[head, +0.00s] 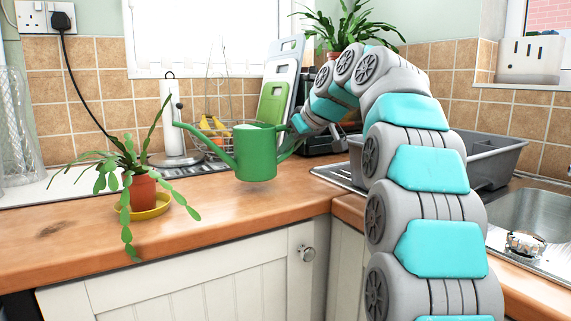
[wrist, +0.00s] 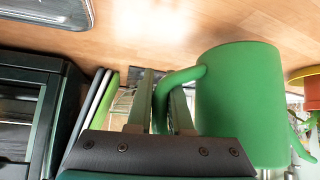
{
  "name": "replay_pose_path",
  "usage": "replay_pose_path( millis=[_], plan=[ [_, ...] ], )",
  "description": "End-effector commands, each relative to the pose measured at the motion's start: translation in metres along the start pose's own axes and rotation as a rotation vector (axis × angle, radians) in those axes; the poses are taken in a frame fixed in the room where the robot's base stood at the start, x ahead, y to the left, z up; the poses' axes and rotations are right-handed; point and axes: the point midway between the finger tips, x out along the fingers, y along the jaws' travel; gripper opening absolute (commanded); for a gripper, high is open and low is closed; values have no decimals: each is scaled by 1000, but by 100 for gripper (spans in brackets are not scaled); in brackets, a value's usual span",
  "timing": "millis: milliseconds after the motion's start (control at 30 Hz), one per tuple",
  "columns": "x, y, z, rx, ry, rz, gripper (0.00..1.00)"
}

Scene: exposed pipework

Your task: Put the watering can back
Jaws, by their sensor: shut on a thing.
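The green watering can (head: 256,154) hangs upright, apparently a little above the wooden counter, with its spout pointing left toward the potted plant. My gripper (head: 298,124) is at its right side, shut on the handle. In the wrist view the two fingers of my gripper (wrist: 162,105) lie on either side of the handle (wrist: 178,78), and the can's body (wrist: 240,100) fills the right half. Much of the handle is hidden by my gripper in the head view.
A trailing plant in an orange pot (head: 141,191) on a yellow saucer (head: 158,207) stands left. Behind are a paper towel roll (head: 174,120), a wire fruit basket (head: 216,130) and cutting boards (head: 272,103). A grey dish tub (head: 495,160) and sink (head: 535,210) lie right. The front left counter is clear.

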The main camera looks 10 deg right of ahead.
Motion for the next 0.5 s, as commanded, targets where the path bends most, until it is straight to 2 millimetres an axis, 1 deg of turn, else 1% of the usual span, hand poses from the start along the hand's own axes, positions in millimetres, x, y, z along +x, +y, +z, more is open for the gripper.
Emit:
replay_pose_path(
  millis=[167, 300, 500],
  plan=[
    [7, -1, 10, 1, 1, 2, 0],
    [17, -1, 18, 2, 0, 0, 0],
    [20, 0, 21, 1, 2, 2, 0]
  ],
)
